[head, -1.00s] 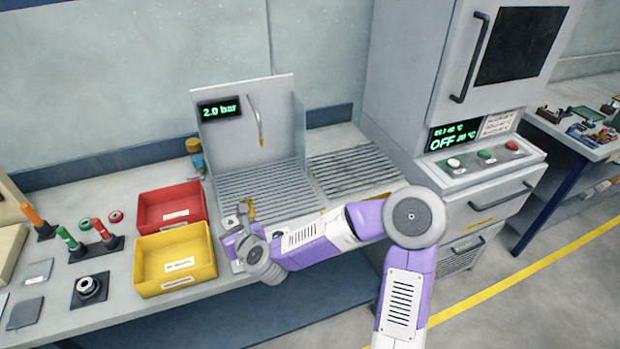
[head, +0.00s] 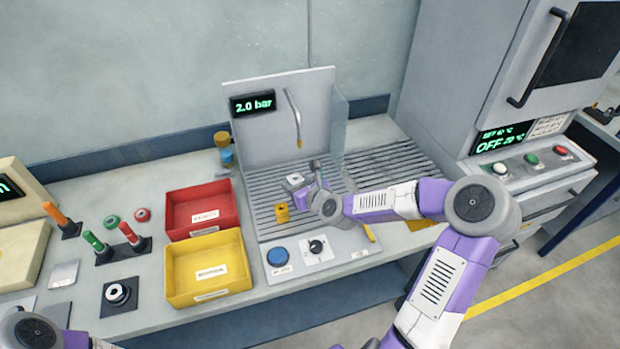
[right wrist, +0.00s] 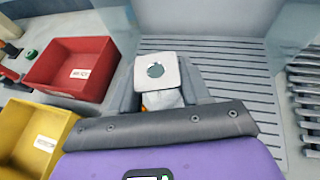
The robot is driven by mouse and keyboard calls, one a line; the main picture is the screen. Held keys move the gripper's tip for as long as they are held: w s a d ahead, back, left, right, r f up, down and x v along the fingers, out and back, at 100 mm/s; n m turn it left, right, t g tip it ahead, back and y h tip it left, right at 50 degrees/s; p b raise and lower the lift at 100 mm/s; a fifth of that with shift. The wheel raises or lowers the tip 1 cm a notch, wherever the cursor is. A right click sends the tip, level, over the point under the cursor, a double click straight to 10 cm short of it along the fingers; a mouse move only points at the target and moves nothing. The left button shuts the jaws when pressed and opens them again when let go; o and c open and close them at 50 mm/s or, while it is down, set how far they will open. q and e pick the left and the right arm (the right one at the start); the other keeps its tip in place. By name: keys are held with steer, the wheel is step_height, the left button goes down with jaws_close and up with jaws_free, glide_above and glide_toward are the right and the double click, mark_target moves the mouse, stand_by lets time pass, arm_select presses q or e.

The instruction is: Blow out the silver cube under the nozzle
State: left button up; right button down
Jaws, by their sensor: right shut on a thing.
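The silver cube (head: 294,179) is small in the head view. In the right wrist view the cube (right wrist: 157,68) shows a pale square face with a dark round spot, between dark fingers. My right gripper (head: 303,182) is shut on it, over the slatted grate of the blow-off booth (head: 262,190). The bent nozzle (head: 292,110) with a yellow tip hangs from the booth's back panel, above the cube in the picture; a gap shows between them. My left gripper is out of view; only part of that arm shows at bottom left.
A small yellow piece (head: 282,213) shows beside my right gripper. A blue button (head: 277,257) and a black knob (head: 317,246) sit at the booth's front. Red (head: 203,235) and yellow (head: 172,291) bins stand left. A clear side panel (head: 338,130) bounds the booth's right.

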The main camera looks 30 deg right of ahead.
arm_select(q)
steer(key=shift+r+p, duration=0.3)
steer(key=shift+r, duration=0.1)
arm_select(e)
steer(key=d, duration=0.1)
steer(key=s+d, duration=0.1)
steer(key=d+f, duration=0.1)
steer(key=d, duration=0.1)
steer(key=shift+s, duration=0.35)
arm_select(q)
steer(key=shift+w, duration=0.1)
arm_select(e)
steer(key=shift+w, duration=0.1)
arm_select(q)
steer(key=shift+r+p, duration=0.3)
arm_select(e)
steer(key=w+d+r, duration=0.1)
steer(key=w+d, duration=0.1)
steer(key=w, duration=0.7)
steer(key=shift+w, duration=0.25)
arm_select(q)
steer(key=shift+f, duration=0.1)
arm_select(e)
steer(key=shift+d, duration=0.1)
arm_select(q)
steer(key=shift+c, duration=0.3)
